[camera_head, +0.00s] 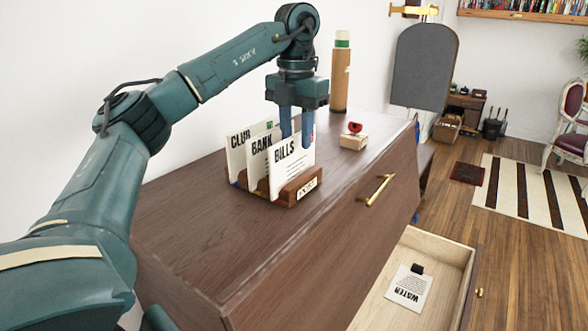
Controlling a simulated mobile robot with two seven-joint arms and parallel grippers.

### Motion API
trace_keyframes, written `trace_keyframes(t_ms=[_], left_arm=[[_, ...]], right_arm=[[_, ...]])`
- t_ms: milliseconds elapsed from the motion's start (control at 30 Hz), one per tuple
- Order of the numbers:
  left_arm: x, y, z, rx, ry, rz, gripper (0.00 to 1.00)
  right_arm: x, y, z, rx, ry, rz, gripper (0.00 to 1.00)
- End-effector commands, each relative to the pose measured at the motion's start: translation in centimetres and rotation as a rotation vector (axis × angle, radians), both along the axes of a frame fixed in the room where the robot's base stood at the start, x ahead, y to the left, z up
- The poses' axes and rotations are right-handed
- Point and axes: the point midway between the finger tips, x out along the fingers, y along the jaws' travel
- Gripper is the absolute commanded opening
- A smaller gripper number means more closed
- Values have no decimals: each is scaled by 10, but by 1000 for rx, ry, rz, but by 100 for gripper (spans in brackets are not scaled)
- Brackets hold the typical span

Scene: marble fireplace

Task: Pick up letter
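White letters labelled CLUB (238,152), BANK (258,160) and BILLS (292,170) stand upright in a wooden letter holder (299,188) on the dresser top. Another letter marked WATER (408,289) lies flat in the open drawer (447,262), with a small black item at its upper edge. My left gripper (297,132) points down at the upper edge of the BILLS letter. Its two blue fingers are apart, and I see no letter clamped between them. Contact with the letters cannot be told. My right gripper is not in view.
The brown dresser (210,235) has a brass handle (380,190) on its front. A wooden block with a red top (354,138) and a tall brown cylinder (340,80) stand behind the holder. The dresser top's front left is clear.

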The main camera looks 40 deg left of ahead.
Motion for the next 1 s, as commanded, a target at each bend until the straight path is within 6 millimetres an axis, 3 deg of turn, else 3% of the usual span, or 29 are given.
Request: trace_keyframes(t_ms=[433,700,1000], left_arm=[[-4,3,-50,0,1,-2,32],[-3,3,-54,-1,-1,-2,32],[-3,3,-54,-1,-1,-2,9]], right_arm=[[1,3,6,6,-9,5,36],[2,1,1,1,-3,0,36],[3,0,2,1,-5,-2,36]])
